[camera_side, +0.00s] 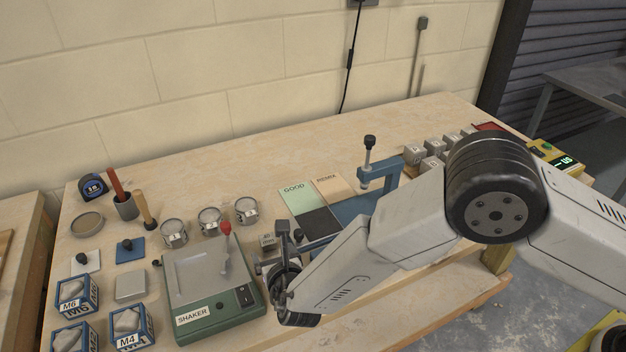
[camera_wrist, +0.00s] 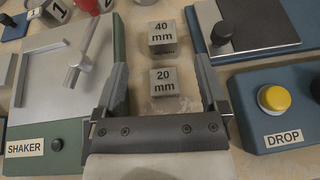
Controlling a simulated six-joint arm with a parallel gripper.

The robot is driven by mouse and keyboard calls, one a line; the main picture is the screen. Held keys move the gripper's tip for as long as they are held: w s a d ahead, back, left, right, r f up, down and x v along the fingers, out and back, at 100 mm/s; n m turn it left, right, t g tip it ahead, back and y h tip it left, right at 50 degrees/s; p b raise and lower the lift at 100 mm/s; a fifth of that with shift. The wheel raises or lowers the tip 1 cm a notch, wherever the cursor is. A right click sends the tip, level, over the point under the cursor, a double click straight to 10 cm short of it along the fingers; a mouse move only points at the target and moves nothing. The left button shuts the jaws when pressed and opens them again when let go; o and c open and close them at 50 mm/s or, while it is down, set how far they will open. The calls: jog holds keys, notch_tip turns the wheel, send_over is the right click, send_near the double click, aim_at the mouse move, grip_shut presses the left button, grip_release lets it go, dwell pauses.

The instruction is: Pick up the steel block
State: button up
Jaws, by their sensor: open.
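Two small grey metal blocks show in the wrist view, one marked 40 mm (camera_wrist: 162,34) and, nearer the palm, one marked 20 mm (camera_wrist: 165,80). My gripper (camera_wrist: 154,18) is open, with one finger on each side of the blocks and a visible gap to each in the picture. I cannot tell how high the fingers are above the bench. In the side view a small labelled grey block (camera_side: 267,240) shows beside my gripper, partly hidden by it. Neither block is held.
The green shaker (camera_side: 213,290) stands close on the left, with its red-knobbed lever (camera_side: 226,229). A blue clamp stand (camera_side: 360,205) and GOOD and REMIX plates (camera_side: 293,197) lie behind. The yellow DROP button (camera_wrist: 273,98) is on the right. Several tins and boxed moulds stand left.

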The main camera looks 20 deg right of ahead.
aim_at(267, 239)
jog(key=shift+w+f, duration=0.15)
jog(key=shift+w, duration=0.3)
jog(key=shift+x, duration=2.55)
jog(key=shift+d, duration=0.15)
grip_shut()
